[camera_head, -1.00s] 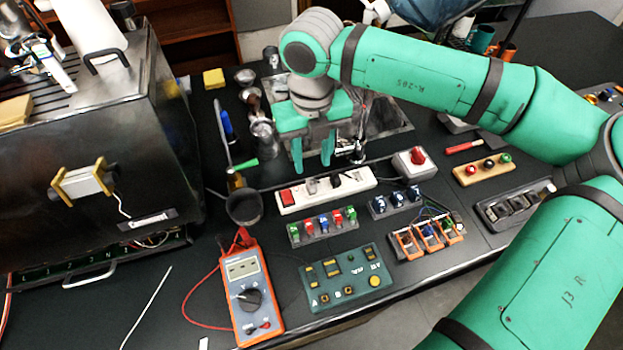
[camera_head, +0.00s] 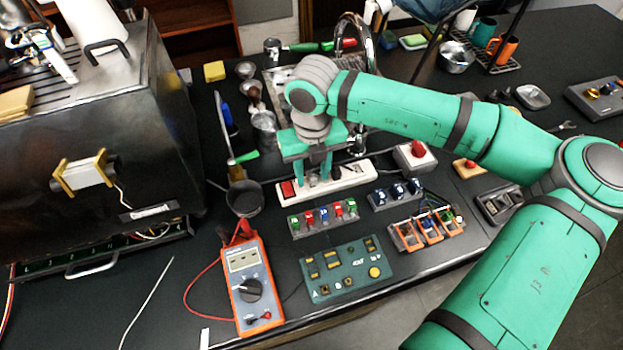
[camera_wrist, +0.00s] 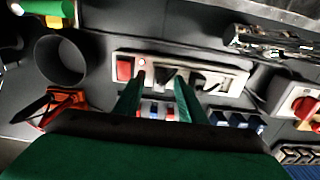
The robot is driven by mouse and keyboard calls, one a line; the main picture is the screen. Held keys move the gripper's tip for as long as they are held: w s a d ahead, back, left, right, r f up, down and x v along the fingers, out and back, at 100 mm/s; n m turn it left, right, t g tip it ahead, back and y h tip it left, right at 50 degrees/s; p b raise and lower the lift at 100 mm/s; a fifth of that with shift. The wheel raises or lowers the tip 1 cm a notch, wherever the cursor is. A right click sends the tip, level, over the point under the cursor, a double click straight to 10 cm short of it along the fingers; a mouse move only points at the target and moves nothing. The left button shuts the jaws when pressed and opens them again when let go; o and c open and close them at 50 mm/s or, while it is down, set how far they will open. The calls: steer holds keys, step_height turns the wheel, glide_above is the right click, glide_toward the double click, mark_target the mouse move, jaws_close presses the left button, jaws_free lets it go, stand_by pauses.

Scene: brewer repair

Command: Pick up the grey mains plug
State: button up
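My gripper (camera_head: 314,174) is open and points down over the white power strip (camera_head: 352,173). In the wrist view its two green fingers (camera_wrist: 159,80) stand apart over the strip (camera_wrist: 225,88), left of its middle. A dark grey shape between the fingertips looks like the grey mains plug (camera_wrist: 166,74), but it is partly hidden and I cannot tell whether the fingers touch it. In the head view the fingers largely cover that spot. A black plug (camera_wrist: 198,81) sits in the strip just right of the fingers. The red switch (camera_wrist: 124,68) is at the strip's left end.
A terminal block with coloured levers (camera_head: 324,217) lies in front of the strip. A red-knobbed box (camera_head: 414,157) stands to the right and a dark cup (camera_head: 244,198) to the left. The orange multimeter (camera_head: 250,287) and a green board (camera_head: 346,270) are nearer the front.

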jaws_close()
steer(key=shift+w, duration=0.1)
steer(key=shift+w+r, duration=0.1)
